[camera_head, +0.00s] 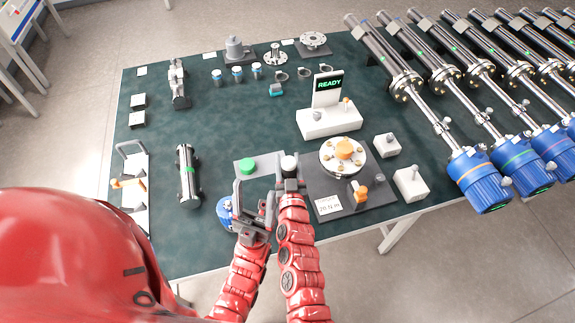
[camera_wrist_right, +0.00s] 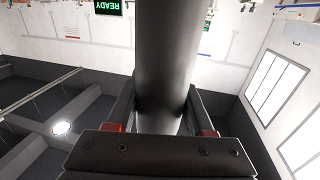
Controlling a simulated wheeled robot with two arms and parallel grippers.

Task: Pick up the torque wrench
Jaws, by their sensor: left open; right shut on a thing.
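My right gripper (camera_head: 289,184) is at the front middle of the green table, shut on a thick grey cylinder. In the right wrist view the cylinder (camera_wrist_right: 165,60) stands between the two fingers and runs up out of the picture. In the head view only a pale round end (camera_head: 289,163) shows above the gripper; I cannot tell whether it is the torque wrench. My left gripper (camera_head: 250,203) is open just left of the right one. A blue round part (camera_head: 225,212) is beside it, partly hidden. I cannot clearly make out a torque wrench elsewhere.
A flange fixture with an orange centre (camera_head: 343,151) and a torque label (camera_head: 329,205) is close on the right. The READY display (camera_head: 328,86) stands behind. A dark cylinder (camera_head: 188,175) lies to the left. Several blue-ended transmitters (camera_head: 480,180) line the right side.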

